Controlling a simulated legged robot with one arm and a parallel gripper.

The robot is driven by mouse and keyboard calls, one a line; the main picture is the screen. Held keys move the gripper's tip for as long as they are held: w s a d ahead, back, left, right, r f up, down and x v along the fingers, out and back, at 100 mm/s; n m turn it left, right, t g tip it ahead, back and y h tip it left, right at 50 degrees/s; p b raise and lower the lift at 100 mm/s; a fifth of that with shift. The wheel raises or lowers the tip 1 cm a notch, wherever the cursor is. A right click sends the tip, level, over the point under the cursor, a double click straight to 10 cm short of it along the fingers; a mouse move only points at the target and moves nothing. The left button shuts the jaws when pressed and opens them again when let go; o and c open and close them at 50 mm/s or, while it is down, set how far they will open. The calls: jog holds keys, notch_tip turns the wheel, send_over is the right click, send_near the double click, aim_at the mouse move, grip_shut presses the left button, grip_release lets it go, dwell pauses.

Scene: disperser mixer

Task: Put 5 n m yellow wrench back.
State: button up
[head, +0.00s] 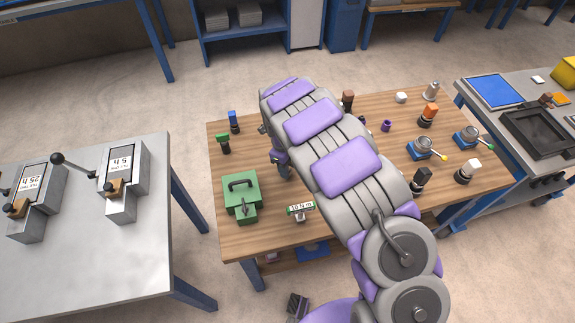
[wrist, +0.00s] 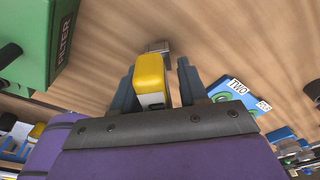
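The yellow wrench, a yellow block with a grey metal end (wrist: 150,72), stands in the wrist view between the two dark fingers of my gripper (wrist: 160,75). The left finger is close against it, and a gap shows between it and the right finger, so my gripper looks open around it. Wooden table top lies behind it. In the head view my arm hides the yellow wrench and most of my gripper over the left part of the wooden table (head: 232,155). No "5 N m" marking is readable on it.
A green box (head: 241,190), marked FILTER in the wrist view (wrist: 62,40), stands close by at the left.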

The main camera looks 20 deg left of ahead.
jog(key=shift+o, duration=0.9)
jog(key=shift+r, duration=0.15)
